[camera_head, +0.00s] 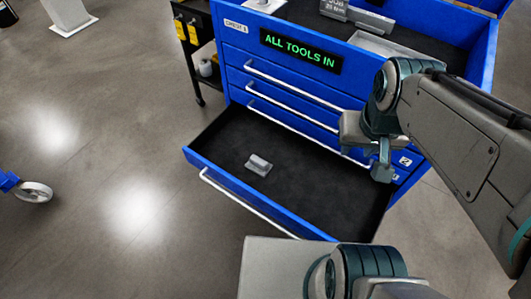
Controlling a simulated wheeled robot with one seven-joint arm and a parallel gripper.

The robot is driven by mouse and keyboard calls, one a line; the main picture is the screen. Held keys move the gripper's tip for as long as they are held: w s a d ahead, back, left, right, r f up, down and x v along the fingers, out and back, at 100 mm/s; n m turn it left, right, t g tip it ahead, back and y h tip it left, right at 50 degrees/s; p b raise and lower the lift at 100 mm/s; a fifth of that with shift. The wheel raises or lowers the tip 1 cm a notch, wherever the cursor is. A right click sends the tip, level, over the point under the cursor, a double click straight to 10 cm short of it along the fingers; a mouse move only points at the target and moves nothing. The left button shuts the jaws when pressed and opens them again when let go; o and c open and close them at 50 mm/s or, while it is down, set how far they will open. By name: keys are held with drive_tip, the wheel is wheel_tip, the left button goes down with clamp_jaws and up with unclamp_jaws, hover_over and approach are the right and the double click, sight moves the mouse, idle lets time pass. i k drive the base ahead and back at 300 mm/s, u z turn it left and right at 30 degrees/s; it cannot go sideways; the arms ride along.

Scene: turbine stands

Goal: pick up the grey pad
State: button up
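A small light-grey block (258,165), which looks like the grey pad, lies on the dark floor of the open bottom drawer (235,190), left of its middle. It has a raised ridge along its top. My gripper (381,168) is above the right side of the drawer, well to the right of the pad and apart from it. It hangs below my wrist, partly hidden by it. Whether its fingers are apart or closed does not show clearly, and I see nothing held in it.
The blue tool cabinet (232,55) has a lit sign reading "ALL TOOLS IN". Its upper drawers are shut. Grey items (370,22) lie on its top. A black cart (196,45) stands at its left. The floor to the left is mostly clear, with a blue wheeled frame (33,191) at the edge.

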sight(261, 167)
drive_tip(key=u, duration=2.3)
drive_tip(key=i, duration=1.6)
drive_tip(key=z, duration=3.25)
